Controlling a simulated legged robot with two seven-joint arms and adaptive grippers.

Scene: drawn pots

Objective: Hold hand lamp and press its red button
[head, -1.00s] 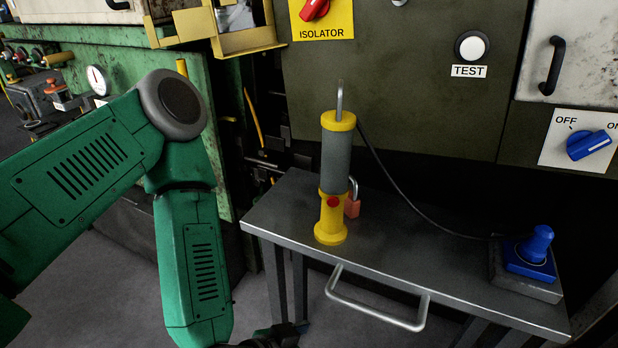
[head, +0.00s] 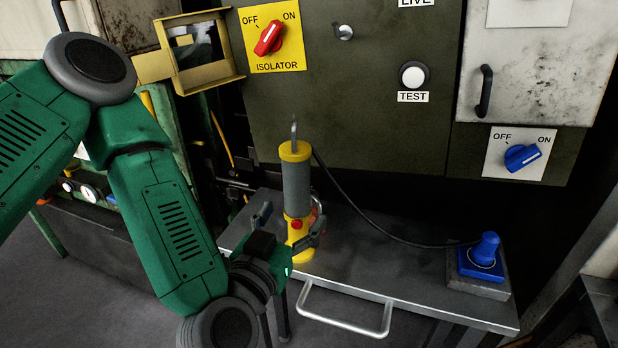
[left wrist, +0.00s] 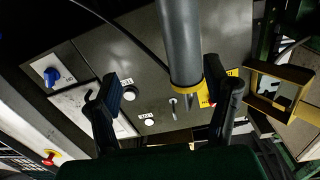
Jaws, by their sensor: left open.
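The hand lamp (head: 296,185) stands upright on the metal table, with a grey tube, yellow ends and a hook on top. Its red button (head: 297,224) is on the lower yellow part, facing me. My left gripper (head: 290,219) is open at the lamp's lower part, one finger left of it and one at its right side. I cannot tell whether a finger touches it. In the left wrist view the lamp's grey tube (left wrist: 181,45) shows between the open fingers (left wrist: 167,95), nearer the right one. My right gripper is not in view.
The metal table (head: 360,250) has a front handle (head: 345,317). A black cable (head: 365,217) runs from behind the lamp toward a blue device (head: 484,256) at the right. A panel behind carries a red isolator switch (head: 268,38) and a blue switch (head: 522,157). The table's middle is clear.

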